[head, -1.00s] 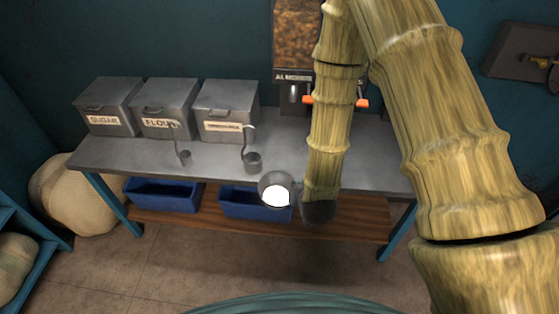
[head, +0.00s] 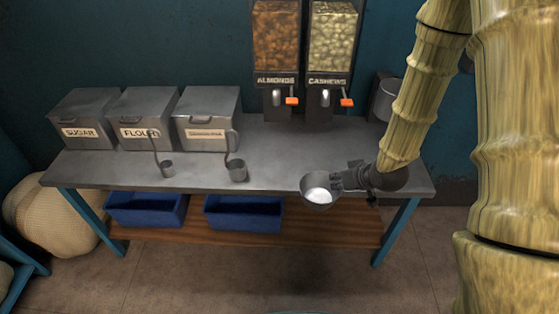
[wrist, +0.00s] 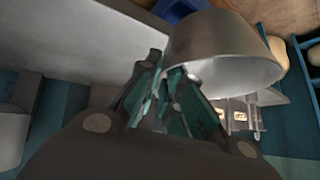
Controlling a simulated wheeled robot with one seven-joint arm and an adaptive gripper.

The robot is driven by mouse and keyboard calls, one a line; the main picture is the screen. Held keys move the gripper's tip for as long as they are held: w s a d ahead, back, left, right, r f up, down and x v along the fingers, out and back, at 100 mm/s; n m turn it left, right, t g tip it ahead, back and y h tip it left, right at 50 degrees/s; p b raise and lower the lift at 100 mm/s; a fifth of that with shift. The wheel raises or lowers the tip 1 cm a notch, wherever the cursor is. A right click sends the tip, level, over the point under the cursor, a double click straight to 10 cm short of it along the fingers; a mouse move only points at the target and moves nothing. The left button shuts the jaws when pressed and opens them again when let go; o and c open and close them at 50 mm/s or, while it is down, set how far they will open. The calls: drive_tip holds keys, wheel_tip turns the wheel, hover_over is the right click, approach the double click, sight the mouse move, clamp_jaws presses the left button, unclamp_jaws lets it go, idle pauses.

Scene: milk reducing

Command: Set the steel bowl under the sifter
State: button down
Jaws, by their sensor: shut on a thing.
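The steel bowl (head: 316,200) is a round grey bowl with a bright inside, held at the front edge of the table towards its right end. My gripper (head: 340,181) comes from the right and is shut on the bowl's wall. In the wrist view the fingers (wrist: 163,88) grip the rim of the bowl (wrist: 225,45), which looks tilted there. A grey cylindrical vessel (head: 388,98), which may be the sifter, is by the wall at the right, partly behind my arm. The bowl is well in front of it, not under it.
The grey table (head: 280,160) has free room in its middle. Sugar, flour and another labelled bin (head: 208,130) stand at the left, with two small steel scoops (head: 237,172) before them. Almond and cashew dispensers (head: 305,60) stand at the back. Blue crates (head: 243,215) sit on the lower shelf.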

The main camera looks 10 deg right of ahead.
drive_tip(key=shift+w+d+f+p, duration=0.5)
drive_tip(key=shift+w+f+p, duration=0.3)
drive_tip(key=shift+w, duration=1.8)
drive_tip(key=shift+w+d+f+p, duration=0.55)
drive_tip(key=shift+w+f+p, duration=0.25)
drive_tip(key=shift+w, duration=1.85)
drive_tip(key=shift+w+d+f+p, duration=0.5)
drive_tip(key=shift+w+f+p, duration=0.3)
drive_tip(key=shift+w, duration=1.8)
drive_tip(key=shift+f, duration=0.2)
drive_tip(key=c, duration=1.6)
unclamp_jaws()
drive_tip(key=shift+o, duration=0.2)
drive_tip(key=shift+r, duration=0.15)
